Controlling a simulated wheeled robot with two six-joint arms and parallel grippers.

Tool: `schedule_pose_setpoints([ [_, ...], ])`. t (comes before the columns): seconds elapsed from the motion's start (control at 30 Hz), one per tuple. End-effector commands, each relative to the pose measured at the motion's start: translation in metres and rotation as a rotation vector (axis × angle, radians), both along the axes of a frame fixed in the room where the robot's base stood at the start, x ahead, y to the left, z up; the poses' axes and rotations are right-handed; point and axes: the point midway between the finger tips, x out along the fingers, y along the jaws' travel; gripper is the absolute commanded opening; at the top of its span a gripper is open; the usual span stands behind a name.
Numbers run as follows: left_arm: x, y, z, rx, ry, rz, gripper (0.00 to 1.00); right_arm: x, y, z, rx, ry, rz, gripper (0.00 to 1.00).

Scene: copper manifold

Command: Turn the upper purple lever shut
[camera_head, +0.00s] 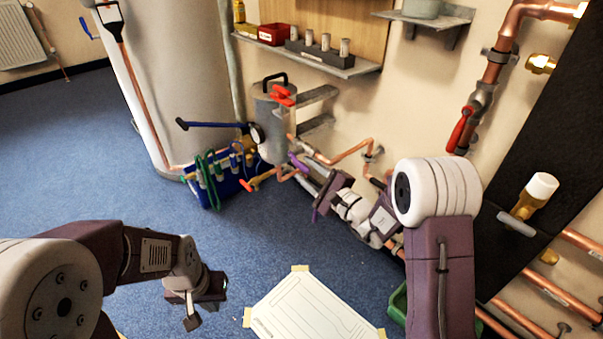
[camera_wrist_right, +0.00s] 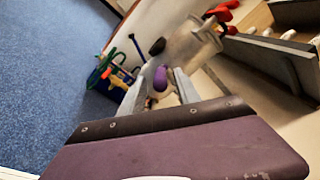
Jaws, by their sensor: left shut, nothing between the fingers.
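A purple lever (camera_head: 297,162) sits on the copper pipework beside the grey cylinder, in the middle of the head view. In the right wrist view the purple lever (camera_wrist_right: 161,78) appears end-on between and just beyond the two grey fingers. My right gripper (camera_wrist_right: 158,88) is open around the line of the lever, with a visible gap on both sides; contact cannot be told. In the head view my right gripper (camera_head: 310,174) points toward the lever, its fingers partly hidden by its own body. My left gripper (camera_head: 192,320) is shut and empty, low over the blue floor.
A grey cylinder (camera_head: 272,125) with a red lever (camera_head: 283,96) stands behind the purple lever. Left of it are a blue crate (camera_head: 228,187) and an orange-handled valve (camera_head: 254,181). A wall shelf (camera_head: 342,68) hangs above. A white taped board (camera_head: 310,310) lies in front. Open floor is left.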

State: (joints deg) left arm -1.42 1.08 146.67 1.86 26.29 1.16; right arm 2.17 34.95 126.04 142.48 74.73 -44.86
Motion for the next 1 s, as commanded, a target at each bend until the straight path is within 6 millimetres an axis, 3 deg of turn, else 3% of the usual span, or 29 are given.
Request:
schedule_pose_setpoints([
  [0.2, 0.0, 0.0, -0.013, 0.0, 0.0, 0.0, 0.0, 0.021, 0.014, -0.001, 0.001, -0.001, 0.0, 0.39],
  [0.47, 0.0, 0.0, -0.012, 0.0, 0.0, 0.0, 0.0, 0.022, 0.015, 0.0, 0.001, 0.001, -0.001, 0.39],
  [0.6, 0.0, 0.0, -0.012, 0.0, 0.0, 0.0, 0.0, 0.022, 0.015, 0.0, 0.001, 0.001, -0.001, 0.0],
  [1.0, 0.0, 0.0, -0.012, 0.0, 0.0, 0.0, 0.0, 0.022, 0.015, 0.0, 0.001, 0.001, -0.001, 0.0],
])
